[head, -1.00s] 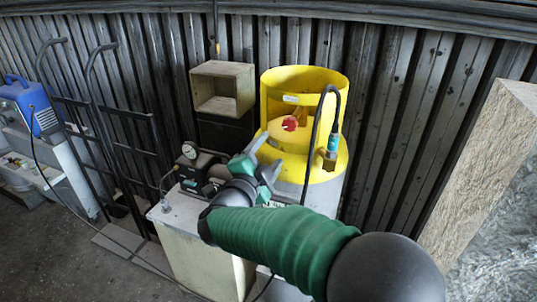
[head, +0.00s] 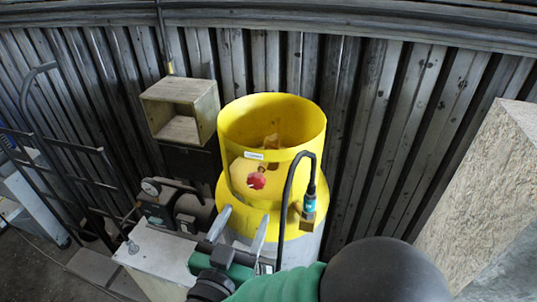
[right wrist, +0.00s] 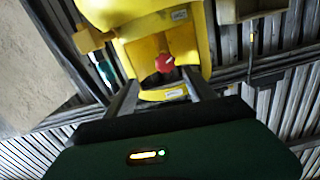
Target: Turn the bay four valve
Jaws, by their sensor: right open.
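A red valve knob (head: 257,180) sits inside the opening of the yellow collar (head: 270,118) on top of a gas cylinder. The knob also shows in the right wrist view (right wrist: 165,63), framed beyond my fingers. No bay number is readable; a small white label is on the collar. My right gripper (head: 241,228) is open and empty, below and in front of the collar opening, fingers pointing at it. In the right wrist view my right gripper (right wrist: 160,95) has its two fingers apart, one on each side below the knob, not touching it. My left gripper is out of view.
A black hose (head: 287,196) with a teal and brass fitting (head: 309,205) hangs at the collar's right. A gauge unit (head: 158,195) stands left on a pale cabinet (head: 150,248). A wooden box (head: 180,108) is on the corrugated wall; a pale block (head: 500,190) stands right.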

